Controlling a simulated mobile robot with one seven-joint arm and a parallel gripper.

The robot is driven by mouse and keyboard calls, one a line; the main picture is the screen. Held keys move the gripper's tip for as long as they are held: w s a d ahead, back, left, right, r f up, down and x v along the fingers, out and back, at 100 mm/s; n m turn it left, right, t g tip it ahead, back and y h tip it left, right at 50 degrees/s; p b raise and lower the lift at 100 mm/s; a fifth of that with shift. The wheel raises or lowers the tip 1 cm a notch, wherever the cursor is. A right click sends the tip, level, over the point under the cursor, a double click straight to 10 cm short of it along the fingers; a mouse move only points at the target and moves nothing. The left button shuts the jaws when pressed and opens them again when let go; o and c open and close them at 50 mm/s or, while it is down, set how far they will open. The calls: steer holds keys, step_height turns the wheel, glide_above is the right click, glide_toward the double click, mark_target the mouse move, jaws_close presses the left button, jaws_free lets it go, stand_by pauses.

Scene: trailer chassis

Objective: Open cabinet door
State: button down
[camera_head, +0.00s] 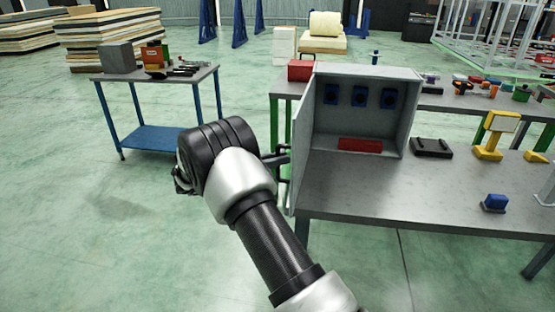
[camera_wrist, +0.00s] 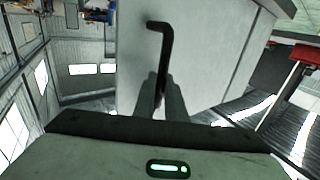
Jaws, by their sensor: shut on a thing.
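The grey cabinet (camera_head: 362,72) stands on the workbench with its front open, showing blue parts on its back wall and a red block inside. Its door (camera_head: 302,150) is swung out at the left side, towards the camera. In the wrist view the door's pale outer face (camera_wrist: 205,60) fills the middle, with a black bent handle (camera_wrist: 165,45) on it. My gripper (camera_wrist: 161,97) is shut on the handle's lower part. In the head view my gripper is at the left, outer side of the door, partly hidden by my wrist.
The grey workbench (camera_head: 430,195) carries a black tray (camera_head: 431,148), a yellow device (camera_head: 490,135) and a blue block (camera_head: 494,202). A blue-legged table (camera_head: 115,78) with tools stands at the back left. The green floor left of the door is clear.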

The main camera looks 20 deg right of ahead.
steer(key=shift+w+d+r, duration=0.1)
steer(key=shift+d+r, duration=0.1)
steer(key=shift+r, duration=0.05)
steer(key=c, duration=1.8)
jaws_free()
steer(key=shift+f, duration=0.1)
steer(key=shift+a, duration=0.1)
steer(key=a, duration=0.5)
steer(key=s+a, duration=0.1)
steer(key=a, duration=1.1)
steer(key=shift+s+a, duration=0.1)
steer(key=shift+s, duration=0.3)
